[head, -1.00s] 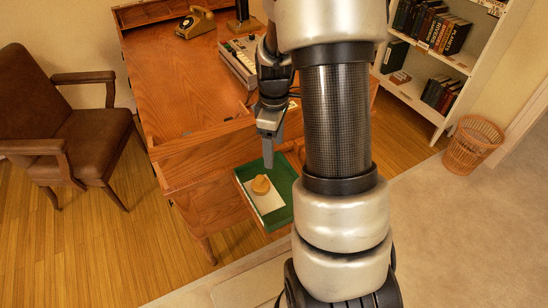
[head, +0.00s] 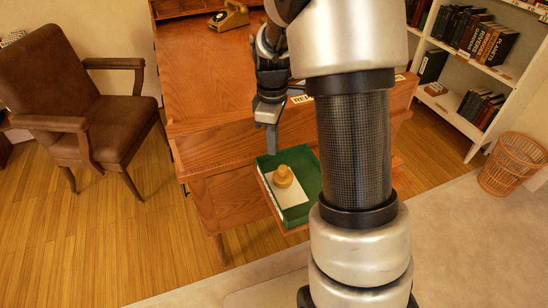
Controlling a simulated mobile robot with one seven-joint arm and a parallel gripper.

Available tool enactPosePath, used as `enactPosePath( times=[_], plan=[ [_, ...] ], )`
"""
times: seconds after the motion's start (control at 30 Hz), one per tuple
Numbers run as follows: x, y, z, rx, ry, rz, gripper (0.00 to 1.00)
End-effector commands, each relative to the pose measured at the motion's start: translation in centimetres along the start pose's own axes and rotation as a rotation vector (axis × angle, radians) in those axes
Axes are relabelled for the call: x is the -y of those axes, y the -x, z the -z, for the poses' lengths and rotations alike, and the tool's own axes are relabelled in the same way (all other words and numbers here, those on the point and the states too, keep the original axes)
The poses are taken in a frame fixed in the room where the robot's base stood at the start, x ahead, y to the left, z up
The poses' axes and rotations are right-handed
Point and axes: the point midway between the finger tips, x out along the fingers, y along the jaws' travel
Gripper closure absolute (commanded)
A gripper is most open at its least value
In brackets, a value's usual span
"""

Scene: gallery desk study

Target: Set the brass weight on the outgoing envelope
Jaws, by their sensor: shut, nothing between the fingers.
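The brass weight (head: 283,176), a small rounded yellow-gold knob shape, stands upright on a white envelope (head: 291,194). The envelope lies in a green-lined tray or open drawer (head: 302,214) at the front of the wooden desk. My gripper (head: 271,150) points down just above the back left part of the green tray, behind the weight and apart from it. Its fingers are shut with nothing held. My own arm covers the right side of the tray area and part of the desk.
A brown armchair (head: 95,110) stands to the left. A white bookshelf (head: 490,75) and a wicker basket (head: 512,163) are at the right. Floor left of the tray is clear.

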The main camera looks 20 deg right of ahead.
Motion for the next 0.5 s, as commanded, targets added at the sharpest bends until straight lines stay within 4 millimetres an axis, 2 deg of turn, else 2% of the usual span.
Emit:
enactPosePath(
  times=[0.3,0.5],
  plan=[
    [0.1,-6.0,-0.1,0.002,-0.001,0.002,1.0],
    [0.0,-8.2,-0.1,0.001,-0.001,0.001,1.0]
  ],
)
